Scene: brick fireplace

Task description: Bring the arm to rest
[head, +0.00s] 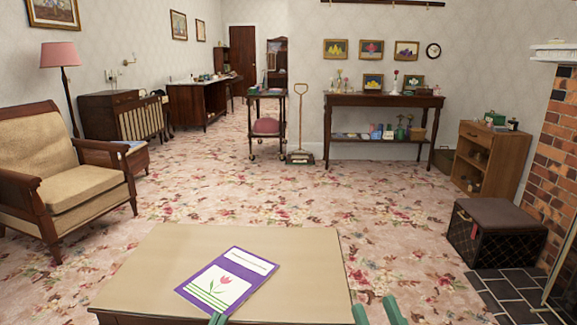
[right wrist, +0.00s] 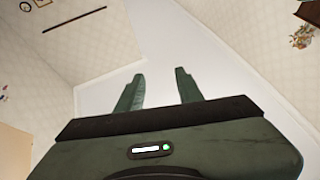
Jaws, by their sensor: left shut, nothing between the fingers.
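My left gripper (head: 218,319) shows only as green fingertips at the bottom edge of the head view. It is shut and empty, close to the near edge of a purple booklet with a tulip picture (head: 227,280). My right gripper (head: 378,311) shows at the bottom of the head view, just right of the table's right edge. Its two green fingers are apart. In the right wrist view the fingers (right wrist: 158,88) are also apart, with nothing between them. Most of both arms is out of view.
The booklet lies flat on a light wooden table (head: 300,275) right in front of me. An armchair (head: 70,185) stands at left. A dark patterned box (head: 497,236) stands at right by the brick fireplace (head: 560,150). Open flowered carpet (head: 300,195) lies beyond the table.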

